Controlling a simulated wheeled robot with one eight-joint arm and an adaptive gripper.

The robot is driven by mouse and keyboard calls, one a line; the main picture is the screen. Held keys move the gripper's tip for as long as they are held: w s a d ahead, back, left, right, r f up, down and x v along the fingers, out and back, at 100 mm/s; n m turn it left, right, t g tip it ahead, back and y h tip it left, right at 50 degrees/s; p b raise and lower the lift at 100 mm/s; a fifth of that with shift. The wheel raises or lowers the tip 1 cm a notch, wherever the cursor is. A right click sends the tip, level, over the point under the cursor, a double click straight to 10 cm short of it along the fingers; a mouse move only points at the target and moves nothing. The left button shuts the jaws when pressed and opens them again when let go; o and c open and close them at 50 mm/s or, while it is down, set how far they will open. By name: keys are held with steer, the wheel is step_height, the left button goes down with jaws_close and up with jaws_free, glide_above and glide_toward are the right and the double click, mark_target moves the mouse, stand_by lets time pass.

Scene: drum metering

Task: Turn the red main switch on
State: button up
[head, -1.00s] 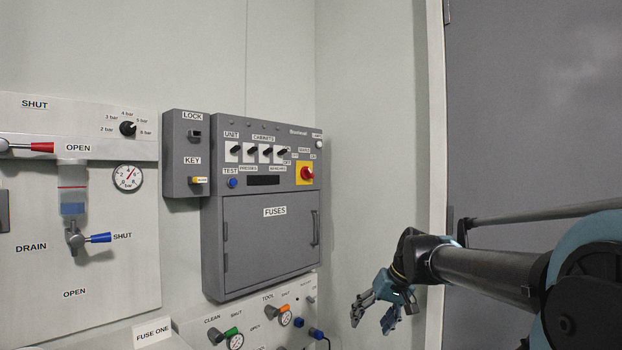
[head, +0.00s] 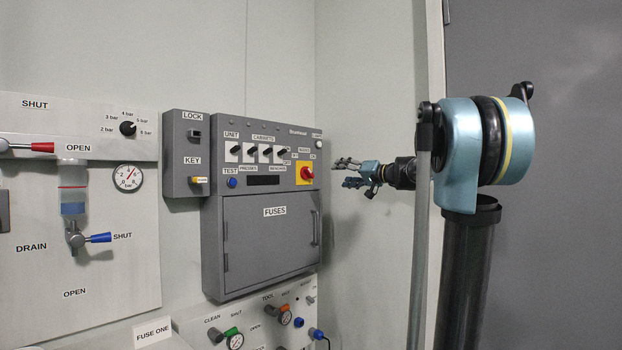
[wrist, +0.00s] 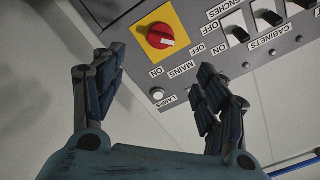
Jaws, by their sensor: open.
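The red main switch (head: 307,173) is a round red knob on a yellow plate (head: 298,181) at the right edge of the grey control box (head: 222,206).
A row of cabinet switches (head: 257,153) sits left of the main switch, above the FUSES door (head: 270,240). A white lamps button (wrist: 157,94) lies near the fingers in the wrist view. A lower panel with valves (head: 250,323) stands below. The wall right of the box is clear.

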mark_target(311, 173)
steer(key=x, duration=1.7)
steer(key=shift+a, duration=0.1)
steer(key=c, duration=1.1)
